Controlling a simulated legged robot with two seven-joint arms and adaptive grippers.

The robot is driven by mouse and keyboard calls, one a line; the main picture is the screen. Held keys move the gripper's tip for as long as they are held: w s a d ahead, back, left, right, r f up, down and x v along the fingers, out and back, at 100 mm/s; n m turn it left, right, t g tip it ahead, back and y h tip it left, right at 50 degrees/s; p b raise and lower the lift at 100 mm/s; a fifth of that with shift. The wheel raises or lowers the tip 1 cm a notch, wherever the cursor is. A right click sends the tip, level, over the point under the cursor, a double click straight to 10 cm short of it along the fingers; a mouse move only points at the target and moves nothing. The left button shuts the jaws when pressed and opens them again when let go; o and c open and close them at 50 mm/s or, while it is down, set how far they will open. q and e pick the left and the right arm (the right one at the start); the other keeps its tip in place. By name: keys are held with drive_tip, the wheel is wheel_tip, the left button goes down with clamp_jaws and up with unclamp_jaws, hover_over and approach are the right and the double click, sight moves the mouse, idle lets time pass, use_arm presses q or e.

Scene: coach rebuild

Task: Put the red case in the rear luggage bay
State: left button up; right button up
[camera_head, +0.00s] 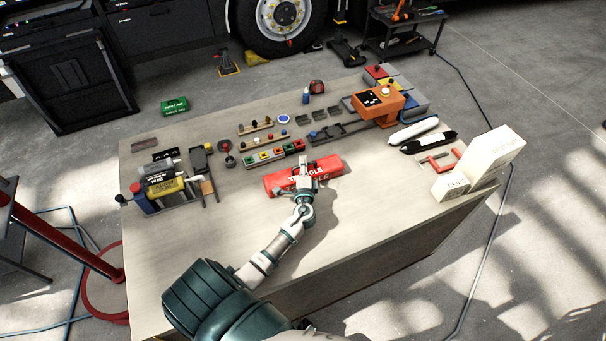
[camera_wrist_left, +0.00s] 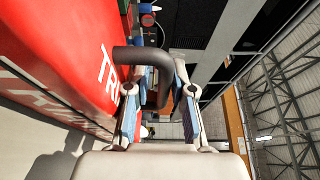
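The red case (camera_head: 327,166), with white lettering, lies on the workbench near its middle; its red side fills the left of the left wrist view (camera_wrist_left: 50,50). Its dark curved handle (camera_wrist_left: 164,78) shows there between the fingers. My left gripper (camera_head: 303,178) is at the near side of the case. Its fingers (camera_wrist_left: 158,100) stand apart around part of the handle, with a gap visible. My right gripper is not in view. The dark side of a coach (camera_head: 165,25) with a wheel is at the top; I cannot tell which part is the rear luggage bay.
The bench (camera_head: 210,240) is bare at the front left. Bottles in a caddy (camera_head: 163,187) stand left. A row of coloured parts (camera_head: 273,154) lies behind the case. An orange block (camera_head: 377,104) and white boxes (camera_head: 485,163) stand right.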

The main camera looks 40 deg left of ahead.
use_arm(q)
drive_tip(key=shift+d, duration=0.35)
drive_tip(key=c, duration=0.3)
drive_tip(key=shift+d+r, duration=0.1)
clamp_jaws()
drive_tip(key=shift+r, duration=0.1)
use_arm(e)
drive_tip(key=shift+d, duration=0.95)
use_arm(q)
drive_tip(key=shift+a, duration=0.2)
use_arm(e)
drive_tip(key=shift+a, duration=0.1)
